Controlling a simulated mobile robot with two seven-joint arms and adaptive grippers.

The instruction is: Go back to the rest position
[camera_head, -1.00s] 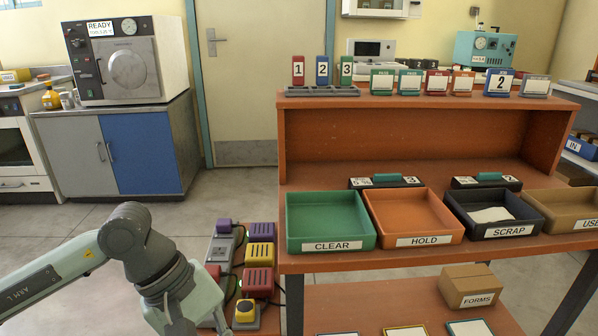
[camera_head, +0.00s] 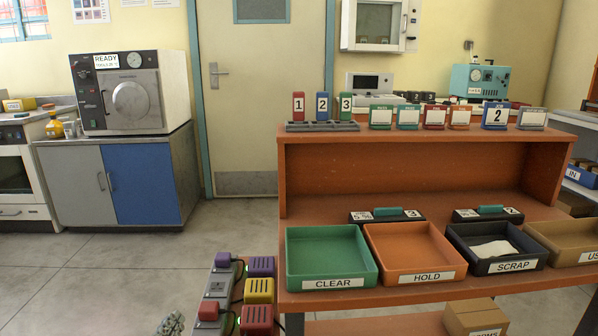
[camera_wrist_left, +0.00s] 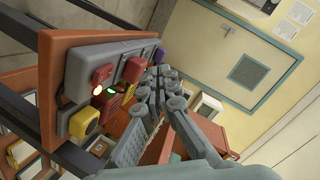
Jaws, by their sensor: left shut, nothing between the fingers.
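The tip of my left gripper (camera_head: 171,324) just shows at the bottom edge of the head view, left of the row of coloured power blocks. In the left wrist view my left gripper (camera_wrist_left: 163,80) has its fingers together with nothing between them. It is apart from the grey strip with the red and purple plugs (camera_wrist_left: 120,62) behind it. The rest of my left arm is out of the head view. My right gripper is in neither view.
The orange bench carries a green CLEAR tray (camera_head: 290,262), an orange HOLD tray (camera_head: 374,236) and a dark SCRAP tray (camera_head: 459,246). Power blocks (camera_head: 258,290) stand at its left side. A FORMS box (camera_head: 476,314) sits below. Open floor lies left, before the blue cabinet (camera_head: 143,183).

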